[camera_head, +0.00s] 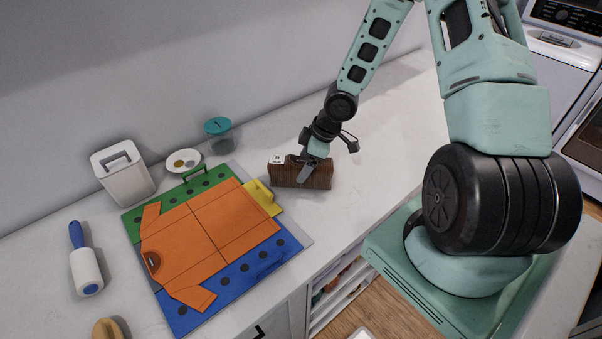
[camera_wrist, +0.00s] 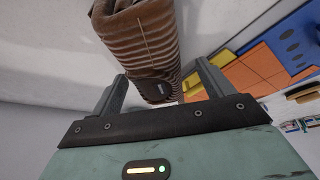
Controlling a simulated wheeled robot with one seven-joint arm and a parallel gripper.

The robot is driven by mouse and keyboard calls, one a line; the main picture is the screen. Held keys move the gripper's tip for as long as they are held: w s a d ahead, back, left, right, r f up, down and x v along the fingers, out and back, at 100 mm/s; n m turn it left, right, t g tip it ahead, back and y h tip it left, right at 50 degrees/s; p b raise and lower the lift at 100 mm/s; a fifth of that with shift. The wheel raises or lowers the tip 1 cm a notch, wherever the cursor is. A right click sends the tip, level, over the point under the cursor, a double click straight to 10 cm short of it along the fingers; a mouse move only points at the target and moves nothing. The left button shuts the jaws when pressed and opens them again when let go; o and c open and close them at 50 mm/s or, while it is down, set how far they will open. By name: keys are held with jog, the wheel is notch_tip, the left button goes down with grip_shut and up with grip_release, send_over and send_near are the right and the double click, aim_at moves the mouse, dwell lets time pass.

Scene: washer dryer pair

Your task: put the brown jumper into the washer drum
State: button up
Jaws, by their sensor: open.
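The brown jumper (camera_head: 318,177) is a folded, ribbed bundle on the white counter, right of the folding board. It also shows in the wrist view (camera_wrist: 148,45), with its near end between my two fingers. My gripper (camera_head: 308,166) reaches down over the jumper from above. In the wrist view the gripper (camera_wrist: 160,90) has its fingers apart on either side of the jumper's end. I cannot tell whether they touch it. The washer drum is not visible; parts of white appliances (camera_head: 565,48) show at the far right.
A folding board (camera_head: 200,307) with an orange shirt (camera_head: 210,230) lies left of the jumper. A white canister (camera_head: 122,177), a coin dish (camera_head: 183,161), a teal-lidded jar (camera_head: 219,139) and a lint roller (camera_head: 86,270) stand or lie farther left. The counter behind my arm is clear.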

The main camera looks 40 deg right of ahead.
jog(key=x, duration=0.4)
jog(key=shift+w+f, duration=0.1)
jog(key=shift+w, duration=0.1)
jog(key=c, duration=1.5)
